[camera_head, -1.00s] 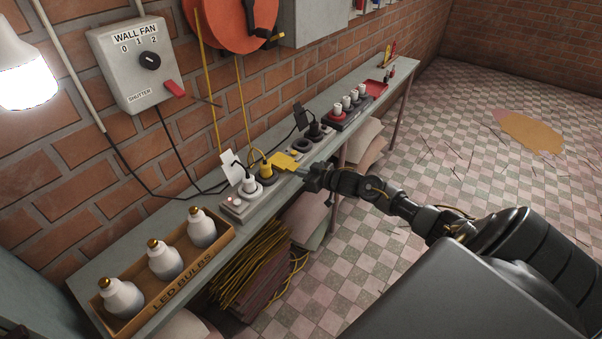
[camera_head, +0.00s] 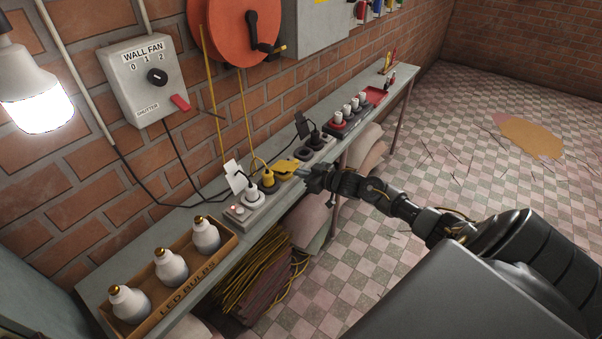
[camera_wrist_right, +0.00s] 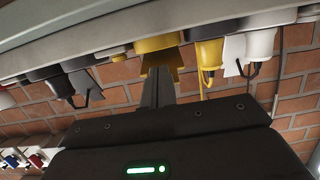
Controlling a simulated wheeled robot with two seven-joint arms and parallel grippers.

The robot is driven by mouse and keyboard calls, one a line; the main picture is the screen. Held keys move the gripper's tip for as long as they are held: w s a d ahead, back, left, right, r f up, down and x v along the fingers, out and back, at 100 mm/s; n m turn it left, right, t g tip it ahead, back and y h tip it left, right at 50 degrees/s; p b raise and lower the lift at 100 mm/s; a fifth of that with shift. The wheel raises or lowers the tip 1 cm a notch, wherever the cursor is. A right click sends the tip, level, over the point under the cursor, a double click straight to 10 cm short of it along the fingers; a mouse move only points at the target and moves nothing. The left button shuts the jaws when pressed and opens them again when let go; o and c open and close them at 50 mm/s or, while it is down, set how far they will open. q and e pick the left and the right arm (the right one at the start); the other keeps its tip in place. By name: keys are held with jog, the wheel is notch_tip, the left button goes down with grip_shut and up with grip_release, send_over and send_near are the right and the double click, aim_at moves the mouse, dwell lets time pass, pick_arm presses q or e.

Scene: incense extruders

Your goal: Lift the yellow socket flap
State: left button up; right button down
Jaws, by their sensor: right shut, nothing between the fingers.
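The yellow socket flap (camera_head: 286,165) is on the power strip (camera_head: 246,212) on the wall shelf, just right of a yellow plug (camera_head: 268,179). In the right wrist view, which looks upside down, the flap (camera_wrist_right: 178,58) stands out from the yellow socket part (camera_wrist_right: 157,43), apparently tilted away from the strip. My right gripper (camera_head: 306,174) is at the flap's near edge. In the wrist view its fingers (camera_wrist_right: 159,78) are shut and empty, with the tips overlapping the flap; whether they touch cannot be told. My left gripper is out of view.
White plugs (camera_head: 237,180) stand left of the yellow plug, and a black plug (camera_head: 315,139) stands to the right. A box of LED bulbs (camera_head: 188,285) sits at the shelf's near end. A red tray (camera_head: 376,95) lies farther along.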

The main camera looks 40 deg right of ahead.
aim_at(290, 167)
dwell(0.3)
jog(key=r+p, duration=0.1)
jog(key=w+r, duration=0.1)
jog(key=r+p, duration=0.1)
jog(key=shift+w+a+r+p, duration=0.15)
jog(key=shift+w+a+p, duration=0.1)
jog(key=shift+p, duration=0.1)
jog(key=shift+r, duration=0.1)
dwell(0.4)
jog(key=shift+w+a+r+p, duration=0.2)
jog(key=shift+w+r+p, duration=0.1)
jog(key=shift+w+r, duration=0.3)
jog(key=shift+w+a+r+p, duration=0.15)
jog(key=shift+w+r+p, duration=0.15)
jog(key=shift+w+r, duration=0.25)
jog(key=shift+w, duration=0.1)
jog(key=shift+w+r, duration=0.1)
